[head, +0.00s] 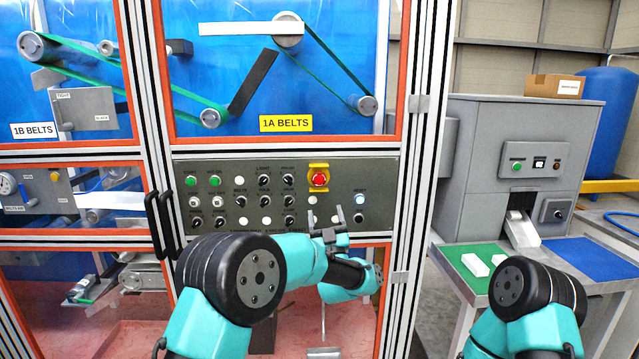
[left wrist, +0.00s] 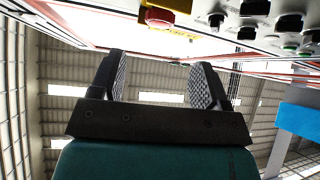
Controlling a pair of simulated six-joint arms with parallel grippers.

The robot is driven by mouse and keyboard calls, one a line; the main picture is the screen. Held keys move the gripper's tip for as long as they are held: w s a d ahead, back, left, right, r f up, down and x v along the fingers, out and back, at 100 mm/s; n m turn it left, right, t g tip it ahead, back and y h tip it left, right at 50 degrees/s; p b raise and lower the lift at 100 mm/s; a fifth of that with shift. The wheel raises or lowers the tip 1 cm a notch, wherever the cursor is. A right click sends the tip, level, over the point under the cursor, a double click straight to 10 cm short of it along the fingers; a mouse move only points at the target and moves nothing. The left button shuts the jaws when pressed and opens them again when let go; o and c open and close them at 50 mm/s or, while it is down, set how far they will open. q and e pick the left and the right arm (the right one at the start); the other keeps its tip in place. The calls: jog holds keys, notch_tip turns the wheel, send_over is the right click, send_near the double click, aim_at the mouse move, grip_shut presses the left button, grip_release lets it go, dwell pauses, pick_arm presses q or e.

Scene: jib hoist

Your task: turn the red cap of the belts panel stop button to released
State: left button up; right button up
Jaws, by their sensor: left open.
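The red cap (head: 319,179) of the stop button sits on a yellow plate (head: 318,167) at the upper right of the grey belts panel (head: 230,170). In the left wrist view the red cap (left wrist: 158,18) shows at the top edge with its yellow housing (left wrist: 175,5). My left gripper (head: 326,217) is in front of the panel, below the red cap, with its fingers pointing up. In the left wrist view its fingers (left wrist: 160,68) are spread with nothing between them, apart from the cap. My right gripper is out of view; only my right arm shows at lower right.
Green buttons (head: 190,181), black knobs (head: 264,181) and a blue-lit button (head: 360,200) crowd the panel around the stop button. An upright metal frame post (head: 425,180) stands right of it. Black door handles (head: 160,220) stick out at the left.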

aim_at(319, 182)
pick_arm(q)
jog(key=x, duration=1)
jog(key=shift+w+r, duration=0.1)
jog(key=shift+c, duration=0.4)
jog(key=c, duration=0.8)
jog(key=shift+a+m+t+h, duration=0.1)
jog(key=shift+m+t+h, duration=0.3)
jog(key=shift+m+h, duration=2.4)
jog(key=shift+c, duration=0.2)
jog(key=o, duration=0.9)
jog(key=v, duration=1.7)
